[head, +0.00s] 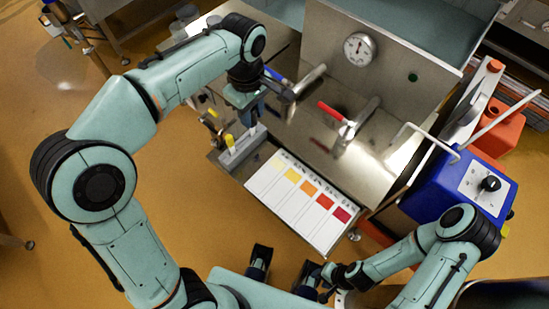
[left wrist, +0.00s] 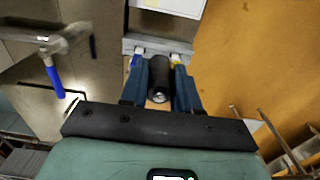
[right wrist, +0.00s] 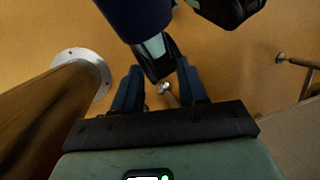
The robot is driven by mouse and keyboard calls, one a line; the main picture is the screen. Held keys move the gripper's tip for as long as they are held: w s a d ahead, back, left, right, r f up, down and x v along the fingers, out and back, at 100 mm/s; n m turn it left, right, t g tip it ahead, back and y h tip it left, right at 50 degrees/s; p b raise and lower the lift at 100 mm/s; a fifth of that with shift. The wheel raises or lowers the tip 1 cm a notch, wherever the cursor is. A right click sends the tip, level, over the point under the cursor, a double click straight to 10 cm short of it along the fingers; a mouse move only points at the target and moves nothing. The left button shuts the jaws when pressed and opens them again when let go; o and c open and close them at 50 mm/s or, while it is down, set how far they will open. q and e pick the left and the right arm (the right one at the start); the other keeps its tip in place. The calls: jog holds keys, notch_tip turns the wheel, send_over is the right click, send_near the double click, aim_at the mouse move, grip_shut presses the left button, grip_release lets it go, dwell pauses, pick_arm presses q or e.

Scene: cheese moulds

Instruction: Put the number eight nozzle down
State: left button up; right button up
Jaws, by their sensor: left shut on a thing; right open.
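My left gripper (head: 247,116) is over the grey rack (head: 243,152) at the near left of the steel bench. In the left wrist view its two blue fingers (left wrist: 160,90) are shut on a dark cylindrical nozzle (left wrist: 159,72), whose round metallic end faces the camera. No number can be read on it. The rack (left wrist: 132,45) shows just beyond the nozzle, with a blue and a yellow mark on it. Whether the nozzle touches the rack is hidden. My right gripper (right wrist: 160,90) is open and empty, low in front of the bench over the floor.
A white card with yellow-to-red swatches (head: 300,200) lies right of the rack. Taps with a red handle (head: 330,111) and a blue handle (left wrist: 54,82) stand on the bench (head: 300,125). A blue box with a black knob (head: 460,185) is at the right.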

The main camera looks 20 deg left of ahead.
pick_arm(q)
notch_tip(320, 180, down, 14)
jog(key=b, duration=0.2)
jog(key=shift+s+f+b, duration=0.1)
jog(key=shift+b, duration=0.25)
jog(key=shift+f+b, duration=0.45)
jog(key=shift+f, duration=2.2)
jog(key=shift+f, duration=0.1)
jog(key=o, duration=1)
